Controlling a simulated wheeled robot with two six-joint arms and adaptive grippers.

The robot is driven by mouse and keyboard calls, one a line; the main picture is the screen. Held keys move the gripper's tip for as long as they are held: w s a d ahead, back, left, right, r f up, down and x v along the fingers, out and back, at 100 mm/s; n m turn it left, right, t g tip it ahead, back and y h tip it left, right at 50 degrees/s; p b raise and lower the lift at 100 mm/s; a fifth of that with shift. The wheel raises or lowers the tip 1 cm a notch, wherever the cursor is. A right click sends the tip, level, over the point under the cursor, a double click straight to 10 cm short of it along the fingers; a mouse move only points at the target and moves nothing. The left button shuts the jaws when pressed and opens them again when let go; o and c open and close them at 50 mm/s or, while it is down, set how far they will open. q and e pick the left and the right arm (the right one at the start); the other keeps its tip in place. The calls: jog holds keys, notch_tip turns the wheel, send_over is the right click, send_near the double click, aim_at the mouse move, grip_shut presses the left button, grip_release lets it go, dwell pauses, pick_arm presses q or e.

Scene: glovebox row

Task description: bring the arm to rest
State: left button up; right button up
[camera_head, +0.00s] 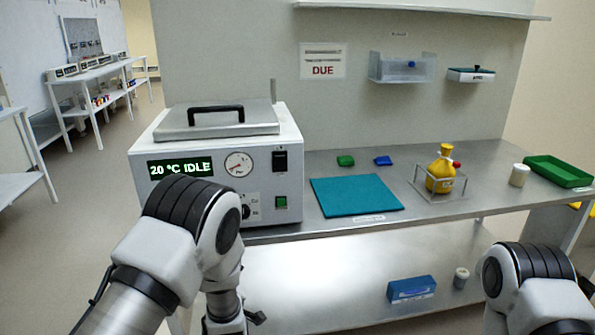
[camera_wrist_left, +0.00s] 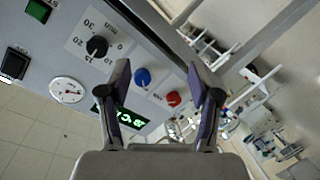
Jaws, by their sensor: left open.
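My left arm (camera_head: 185,225) comes in from the lower left, bent in front of the white heated instrument (camera_head: 285,150), with its wrist pointing down; in the head view its gripper is mostly out of sight at the bottom. In the left wrist view my left gripper (camera_wrist_left: 160,85) is open, its two dark fingers apart with nothing held. Beyond the fingers is the instrument's front panel, with a black dial (camera_wrist_left: 97,46), a blue knob (camera_wrist_left: 142,77) and a red knob (camera_wrist_left: 172,99). My right arm (camera_head: 530,280) shows at the lower right; its gripper is out of view.
The steel bench (camera_head: 460,160) holds a teal mat (camera_head: 355,196), a yellow flask (camera_head: 441,172) in a wire stand, a white jar (camera_head: 519,175) and a green tray (camera_head: 558,171). A blue box (camera_head: 411,289) sits on the lower shelf. Open floor (camera_head: 100,180) lies to the left.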

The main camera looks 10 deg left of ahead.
pick_arm(q)
jog(key=s+a+f+m+g+h+p, duration=0.15)
jog(key=s+f+g, duration=0.35)
jog(key=s, duration=0.5)
jog(key=s+a+f+m+g+h+p, duration=0.1)
jog(key=s+a+f+m+g+p, duration=0.15)
jog(key=s+f, duration=0.6)
jog(key=s+d+m+g+h+p, duration=0.1)
jog(key=s+d+m+g+h, duration=0.2)
jog(key=s, duration=1.9)
jog(key=m+g, duration=0.4)
jog(key=m, duration=0.1)
jog(key=shift+d+r, duration=0.25)
jog(key=shift+r, duration=0.1)
pick_arm(e)
notch_tip(320, 180, up, 8)
jog(key=shift+f, duration=0.2)
pick_arm(q)
jog(key=shift+w, duration=0.1)
